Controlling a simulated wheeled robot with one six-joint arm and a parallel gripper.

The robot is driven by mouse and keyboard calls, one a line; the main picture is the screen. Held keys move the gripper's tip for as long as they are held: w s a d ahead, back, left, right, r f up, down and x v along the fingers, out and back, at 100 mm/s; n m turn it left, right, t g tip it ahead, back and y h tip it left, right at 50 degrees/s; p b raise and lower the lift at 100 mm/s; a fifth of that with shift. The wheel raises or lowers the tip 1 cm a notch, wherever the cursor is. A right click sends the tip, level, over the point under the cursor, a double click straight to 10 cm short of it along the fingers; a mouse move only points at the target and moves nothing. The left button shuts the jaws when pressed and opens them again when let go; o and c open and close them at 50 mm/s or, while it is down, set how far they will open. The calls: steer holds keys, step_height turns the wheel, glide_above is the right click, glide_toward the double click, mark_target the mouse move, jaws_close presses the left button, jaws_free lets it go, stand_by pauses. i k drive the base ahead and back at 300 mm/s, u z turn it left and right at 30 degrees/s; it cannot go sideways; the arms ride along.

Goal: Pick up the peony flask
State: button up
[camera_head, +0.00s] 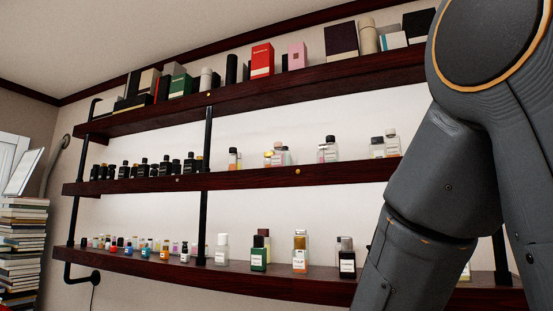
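Several small bottles with labels stand on the bottom shelf (215,280). They include a clear one with a white cap (222,250), a dark green one (258,256), a clear one with an orange-gold cap (300,254) and a black one (347,261). The labels are too small to read surely, so I cannot tell which bottle is the peony flask. It may also be hidden behind my arm. My arm fills the right side of the view; my gripper is out of frame.
The middle shelf (245,180) holds black bottles at left and clear ones at right. The top shelf (225,100) holds boxes, including a red box (262,58). A black upright pipe (204,215) crosses the shelves. A stack of books (20,250) stands at far left.

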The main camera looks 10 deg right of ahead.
mark_target(278, 157)
steer(key=u, duration=1.6)
steer(key=i, duration=2.6)
steer(key=z, duration=4.4)
